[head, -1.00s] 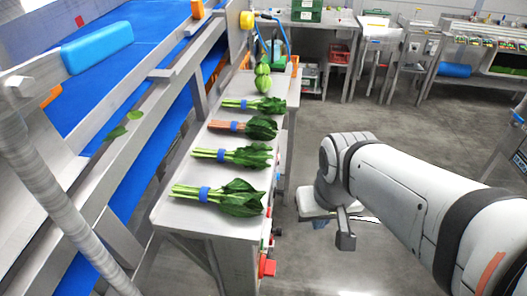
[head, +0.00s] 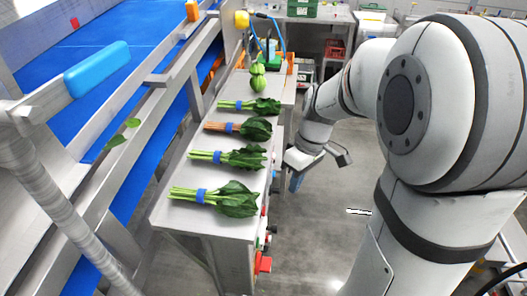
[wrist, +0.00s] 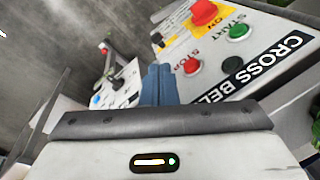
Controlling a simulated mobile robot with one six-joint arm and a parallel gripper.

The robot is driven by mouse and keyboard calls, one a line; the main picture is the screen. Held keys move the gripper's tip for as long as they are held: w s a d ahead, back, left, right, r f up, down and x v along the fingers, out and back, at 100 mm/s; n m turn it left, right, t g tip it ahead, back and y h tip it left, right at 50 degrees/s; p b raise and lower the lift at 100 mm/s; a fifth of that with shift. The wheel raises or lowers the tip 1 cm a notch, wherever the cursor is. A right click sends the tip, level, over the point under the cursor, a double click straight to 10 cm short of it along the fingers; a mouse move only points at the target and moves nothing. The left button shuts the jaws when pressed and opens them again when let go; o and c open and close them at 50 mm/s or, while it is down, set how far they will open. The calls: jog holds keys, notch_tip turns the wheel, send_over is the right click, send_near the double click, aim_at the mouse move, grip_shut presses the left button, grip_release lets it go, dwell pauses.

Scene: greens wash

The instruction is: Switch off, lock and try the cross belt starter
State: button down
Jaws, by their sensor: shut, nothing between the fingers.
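The cross belt starter (wrist: 262,70) fills the upper right of the wrist view, its black label cut off by the frame edge. It has a red handle (wrist: 203,13) on a yellow plate marked ON, a green START button (wrist: 239,31) and a red STOP button (wrist: 193,67). My gripper (wrist: 158,84) is shut, its blue fingers together and empty, in front of the panel's lower left part. I cannot tell whether the fingertips touch it. In the head view my gripper (head: 296,182) is beside the bench's right side. No lock is clearly visible.
A second panel (wrist: 122,92) with coloured buttons stands left of the fingers in the wrist view. The bench (head: 217,222) carries several bunches of greens (head: 210,196). A red part (head: 263,264) juts from its right side. Floor right of the bench is clear.

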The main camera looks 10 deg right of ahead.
jog(key=w+d+f+n+g+y+p, duration=0.2)
jog(key=w+d+f+n+y, duration=0.1)
jog(key=w+f+n, duration=0.4)
jog(key=s+p+x, duration=0.1)
jog(key=p+x, duration=0.1)
jog(key=x, duration=0.9)
jog(key=shift+s+a+m, duration=0.25)
jog(key=shift+a+m, duration=0.05)
jog(key=shift+m, duration=0.1)
jog(key=shift+f, duration=0.1)
